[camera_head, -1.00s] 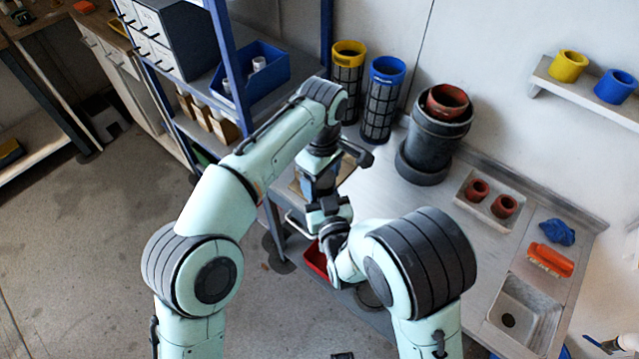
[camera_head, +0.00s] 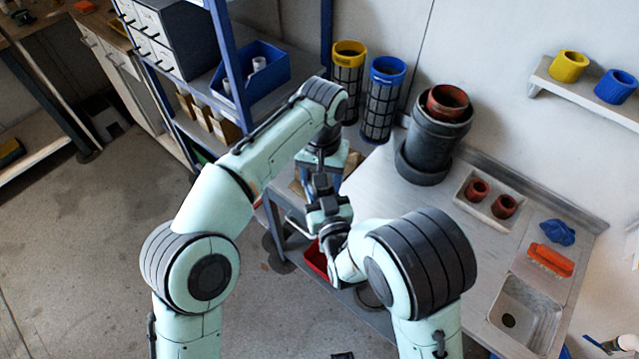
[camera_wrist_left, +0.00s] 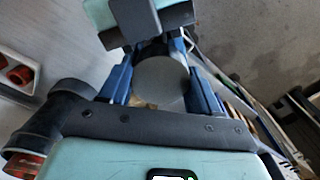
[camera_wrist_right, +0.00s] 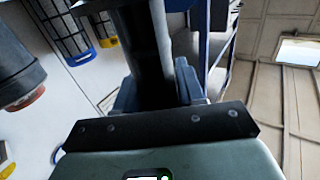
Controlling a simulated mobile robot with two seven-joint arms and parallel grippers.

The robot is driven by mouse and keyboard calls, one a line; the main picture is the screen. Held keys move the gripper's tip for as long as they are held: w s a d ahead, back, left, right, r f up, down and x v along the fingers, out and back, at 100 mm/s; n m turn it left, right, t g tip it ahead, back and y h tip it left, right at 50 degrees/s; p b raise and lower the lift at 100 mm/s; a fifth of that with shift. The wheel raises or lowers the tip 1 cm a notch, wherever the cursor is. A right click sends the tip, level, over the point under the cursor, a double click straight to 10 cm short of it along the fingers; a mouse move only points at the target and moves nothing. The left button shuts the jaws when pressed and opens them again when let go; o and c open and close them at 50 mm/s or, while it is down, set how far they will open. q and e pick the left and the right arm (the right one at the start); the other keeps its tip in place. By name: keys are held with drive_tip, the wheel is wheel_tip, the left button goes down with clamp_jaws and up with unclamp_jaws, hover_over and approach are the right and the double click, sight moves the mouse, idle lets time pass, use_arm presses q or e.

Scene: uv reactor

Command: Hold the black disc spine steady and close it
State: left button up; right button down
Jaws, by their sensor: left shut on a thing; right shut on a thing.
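The black disc spine shows as a dark upright column (camera_wrist_right: 152,60) between the fingers of my right gripper (camera_wrist_right: 160,92) in the right wrist view. In the left wrist view, a round grey disc face (camera_wrist_left: 160,80) sits between the blue fingers of my left gripper, which is shut on it. In the head view my left gripper (camera_head: 317,172) hangs directly above my right gripper (camera_head: 325,205), at the bench's left end. My arms and wrists hide most of the spine there, so I cannot tell how its parts meet.
The metal bench (camera_head: 390,195) is clear in the middle. A black pot (camera_head: 437,135) and yellow (camera_head: 347,80) and blue (camera_head: 382,100) mesh cylinders stand at the back. A blue-framed shelf (camera_head: 228,60) is close on the left. A red tray (camera_head: 316,260) lies low beside the grippers.

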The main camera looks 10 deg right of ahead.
use_arm(q)
drive_tip(key=o, duration=1.2)
drive_tip(key=shift+r, duration=2.3)
drive_tip(key=shift+c, duration=0.6)
drive_tip(key=shift+w+a+r+n, duration=0.1)
drive_tip(key=shift+r+n, duration=0.05)
drive_tip(key=shift+n, duration=0.45)
drive_tip(key=n, duration=0.1)
drive_tip(key=r+n, duration=0.1)
drive_tip(key=n, duration=0.1)
wheel_tip(320, 180, up, 2)
drive_tip(key=n, duration=0.4)
drive_tip(key=shift+r, duration=0.1)
